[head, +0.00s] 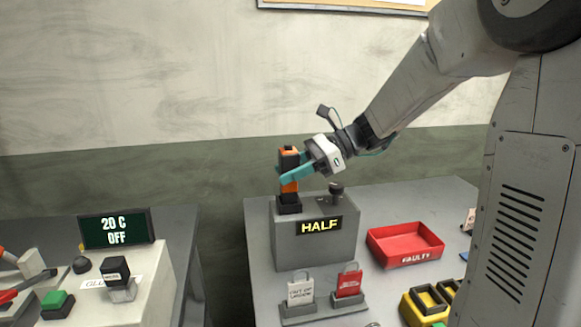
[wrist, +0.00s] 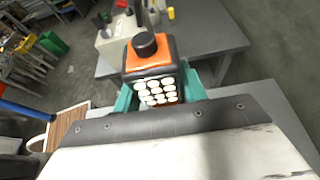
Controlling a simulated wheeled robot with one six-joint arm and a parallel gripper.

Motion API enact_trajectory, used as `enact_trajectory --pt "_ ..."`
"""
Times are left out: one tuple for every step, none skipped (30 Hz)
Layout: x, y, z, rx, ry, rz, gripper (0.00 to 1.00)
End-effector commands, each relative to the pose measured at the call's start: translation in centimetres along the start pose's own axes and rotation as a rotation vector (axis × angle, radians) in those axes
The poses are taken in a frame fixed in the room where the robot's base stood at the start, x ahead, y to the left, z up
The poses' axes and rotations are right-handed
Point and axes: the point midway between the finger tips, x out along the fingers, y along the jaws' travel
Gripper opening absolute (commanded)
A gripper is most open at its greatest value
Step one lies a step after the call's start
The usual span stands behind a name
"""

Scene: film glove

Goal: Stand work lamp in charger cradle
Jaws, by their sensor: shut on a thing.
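The work lamp (head: 289,171) is orange and black and stands upright at the top left of a grey charger box. Its lower end is at the black cradle (head: 289,205); I cannot tell whether it is fully seated. My gripper (head: 293,172) has teal fingers and is shut on the lamp from the right side. In the wrist view, the lamp (wrist: 150,62) shows its face of white round lights and a black knob on top, between the teal fingers (wrist: 157,90). The cradle is hidden in the wrist view.
The charger box (head: 315,245) has a "HALF" display (head: 320,226) and a dark knob (head: 336,189). A red "FAULTY" tray (head: 405,244) lies to its right. Two tags (head: 322,293) stand in front. A control desk with a "20 C OFF" display (head: 116,229) is left, across a gap.

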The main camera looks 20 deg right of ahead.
Motion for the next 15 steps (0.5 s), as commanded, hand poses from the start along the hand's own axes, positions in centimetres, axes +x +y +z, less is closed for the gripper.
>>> enact_trajectory --pt "0.05 0.00 -0.12 0.001 0.000 0.000 0.14" --pt "0.08 0.00 -0.19 0.001 -0.001 0.000 0.14" --pt "0.12 0.00 -0.28 0.001 -0.001 0.000 0.14" --pt "0.15 -0.01 -0.35 0.001 -0.001 0.000 0.14" --pt "0.18 -0.01 -0.42 0.001 -0.001 0.000 0.14" --pt "0.22 -0.01 -0.51 0.001 -0.001 0.000 0.14" --pt "0.25 -0.01 -0.58 0.001 -0.001 0.000 0.14" --pt "0.28 -0.01 -0.65 0.001 -0.001 0.000 0.14" --pt "0.32 -0.01 -0.74 0.001 -0.001 0.000 0.14" --pt "0.35 -0.01 -0.81 0.001 -0.001 0.000 0.14" --pt "0.37 -0.01 -0.88 0.001 -0.001 0.000 0.14" --pt "0.41 -0.01 -0.97 0.001 -0.001 0.000 0.14" --pt "0.44 -0.01 -1.04 0.001 -0.001 0.000 0.14" --pt "0.45 -0.02 -1.06 0.000 -0.001 0.000 0.44" --pt "0.44 -0.02 -1.03 0.000 0.000 0.000 0.56"
